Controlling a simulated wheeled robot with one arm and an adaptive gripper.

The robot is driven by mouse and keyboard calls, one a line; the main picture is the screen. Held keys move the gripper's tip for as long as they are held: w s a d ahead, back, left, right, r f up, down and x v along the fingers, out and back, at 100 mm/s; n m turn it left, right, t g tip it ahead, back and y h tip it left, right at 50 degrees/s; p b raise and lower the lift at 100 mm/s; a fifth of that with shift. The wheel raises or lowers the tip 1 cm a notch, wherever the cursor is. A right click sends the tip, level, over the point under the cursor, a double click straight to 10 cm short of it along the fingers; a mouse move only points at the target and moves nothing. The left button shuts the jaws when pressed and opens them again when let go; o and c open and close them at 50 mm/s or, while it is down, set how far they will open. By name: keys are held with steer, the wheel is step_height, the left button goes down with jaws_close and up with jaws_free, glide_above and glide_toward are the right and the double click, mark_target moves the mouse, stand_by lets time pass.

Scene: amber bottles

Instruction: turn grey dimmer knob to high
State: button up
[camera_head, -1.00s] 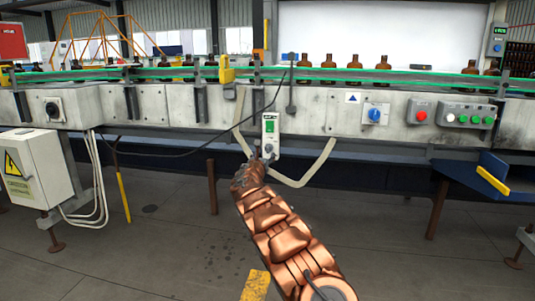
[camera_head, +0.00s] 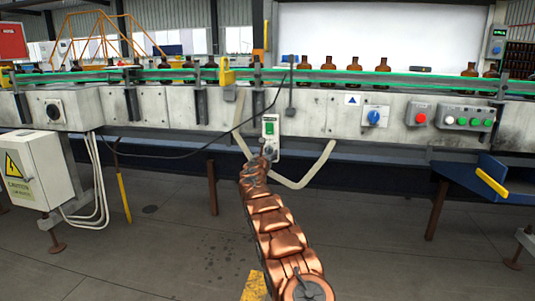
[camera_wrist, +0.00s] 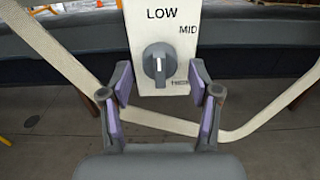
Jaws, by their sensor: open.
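The grey dimmer knob (camera_wrist: 159,64) is on a white panel (camera_wrist: 185,12) in the wrist view. Its white line stands about upright. The panel reads LOW above the knob, MID at upper right, and a small, partly hidden label at lower right. My gripper (camera_wrist: 160,80) is open, with one purple-padded finger on each side of the knob's lower part; I cannot tell whether they touch it. In the head view the panel (camera_head: 269,124) hangs below the conveyor with a green switch on it, and my gripper (camera_head: 266,157) is at its lower end, partly hiding the knob.
A black cable (camera_head: 195,152) hangs at the left. Brown bottles (camera_head: 355,64) stand on the conveyor. The floor below is mostly clear.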

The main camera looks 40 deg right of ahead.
steer(key=shift+d, duration=0.1)
stand_by(0.3)
steer(key=shift+r, duration=0.1)
steer(key=c, duration=1.1)
steer(key=shift+c, duration=0.2)
